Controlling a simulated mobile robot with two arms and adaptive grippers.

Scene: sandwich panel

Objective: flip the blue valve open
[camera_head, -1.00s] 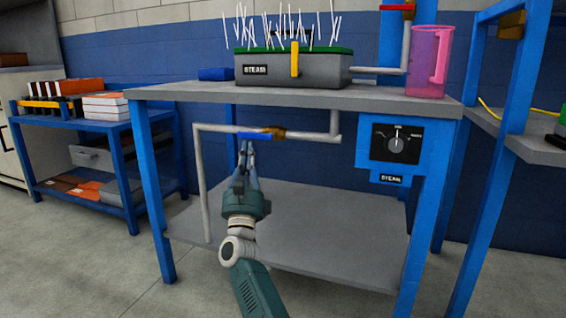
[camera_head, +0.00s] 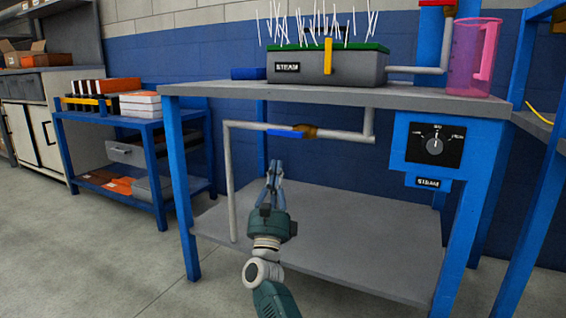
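The blue valve handle (camera_head: 286,133) sits on a grey pipe (camera_head: 248,126) under the front edge of the steam table. It lies roughly in line with the pipe, beside a brass-coloured valve body (camera_head: 309,131). My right gripper (camera_head: 275,164) points up and away from me, below the handle and a little to its left in the picture. A gap shows between its fingertips and the handle. Its fingers come close together at the tips and look shut, with nothing visible between them. My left gripper is not in view.
The grey tabletop (camera_head: 215,90) holds a steam box (camera_head: 350,70) and a pink pitcher (camera_head: 472,58). A dial panel (camera_head: 434,146) hangs at the right. A lower shelf (camera_head: 330,235) spans beneath the pipe. A blue cart (camera_head: 135,120) stands left.

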